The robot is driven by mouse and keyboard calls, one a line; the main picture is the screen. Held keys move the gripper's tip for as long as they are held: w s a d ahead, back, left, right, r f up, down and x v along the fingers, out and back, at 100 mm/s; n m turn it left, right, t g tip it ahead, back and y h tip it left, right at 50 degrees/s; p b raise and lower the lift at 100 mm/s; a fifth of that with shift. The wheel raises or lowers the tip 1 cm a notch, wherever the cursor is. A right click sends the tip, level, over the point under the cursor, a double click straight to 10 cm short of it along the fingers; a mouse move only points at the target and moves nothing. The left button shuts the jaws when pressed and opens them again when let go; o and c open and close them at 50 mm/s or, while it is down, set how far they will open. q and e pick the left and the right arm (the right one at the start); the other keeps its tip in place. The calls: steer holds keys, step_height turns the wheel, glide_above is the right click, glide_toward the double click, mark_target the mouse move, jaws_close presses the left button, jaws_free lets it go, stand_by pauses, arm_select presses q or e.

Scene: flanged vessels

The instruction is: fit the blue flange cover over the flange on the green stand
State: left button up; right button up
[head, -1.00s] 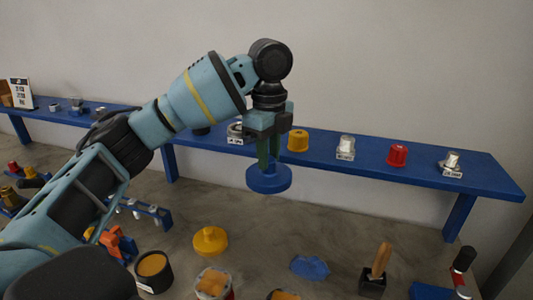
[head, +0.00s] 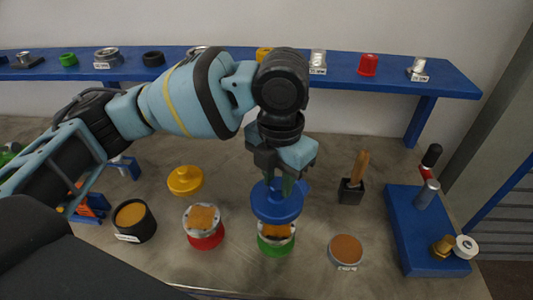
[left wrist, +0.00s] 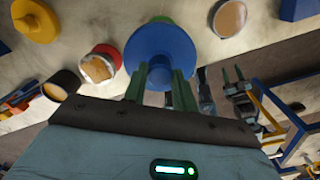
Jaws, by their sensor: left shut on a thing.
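My left gripper (head: 282,187) is shut on the blue flange cover (head: 277,206), a round disc with a raised grip. It holds the cover above the flange on the green stand (head: 276,245), covering the back part of that flange in the head view. An orange-brown block (head: 277,230) shows at the flange's opening. The cover looks apart from the flange, though the gap is hard to judge. In the left wrist view the cover (left wrist: 160,55) sits between the fingers (left wrist: 160,88), and a sliver of green (left wrist: 161,20) shows behind it. My right gripper is not in the head view.
A flange on a red stand (head: 204,228) is left of the green one, with a yellow cover (head: 185,180) behind it. A black pot (head: 134,220), a grey round tin (head: 345,251), a brush in a black holder (head: 352,190) and a blue tray (head: 405,235) surround it.

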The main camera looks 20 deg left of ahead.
mark_target(279, 196)
arm_select(q)
steer(key=shift+s+d+f+m, duration=0.1)
steer(key=shift+s+d+m, duration=0.1)
steer(key=shift+m, duration=0.1)
steer(key=shift+w, duration=0.1)
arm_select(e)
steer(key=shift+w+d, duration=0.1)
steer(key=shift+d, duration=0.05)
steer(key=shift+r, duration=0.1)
arm_select(q)
steer(key=shift+f, duration=2.25)
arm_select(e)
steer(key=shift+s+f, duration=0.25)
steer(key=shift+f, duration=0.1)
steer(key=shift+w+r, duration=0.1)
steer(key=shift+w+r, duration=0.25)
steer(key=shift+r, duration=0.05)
